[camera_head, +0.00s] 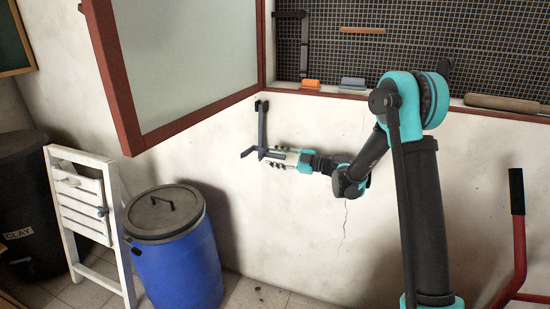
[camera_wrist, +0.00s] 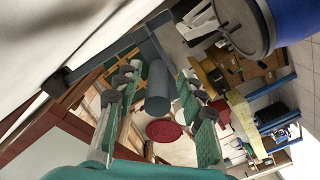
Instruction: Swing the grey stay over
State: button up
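The grey stay (camera_head: 262,124) is a dark grey bar on the white wall below the window opening, with a bent lower end. In the wrist view its bar (camera_wrist: 105,56) runs diagonally, and a grey round grip (camera_wrist: 157,92) hangs from it. My gripper (camera_head: 272,159) is at the stay's lower end. In the wrist view the two green-padded fingers of my gripper (camera_wrist: 157,82) stand open on either side of the grip, with small gaps visible. The red-framed sash (camera_head: 124,82) with a frosted pane stands swung out at the upper left.
A blue barrel (camera_head: 186,262) with a grey lid and a white folded step stool (camera_head: 85,205) stand at the lower left. A dark clay bin (camera_head: 28,190) is behind. An orange block (camera_head: 310,84) and other items lie on the sill. A red frame (camera_head: 518,250) stands at right.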

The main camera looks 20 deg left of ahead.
jog(key=d, duration=1.2)
jog(key=shift+s, duration=0.45)
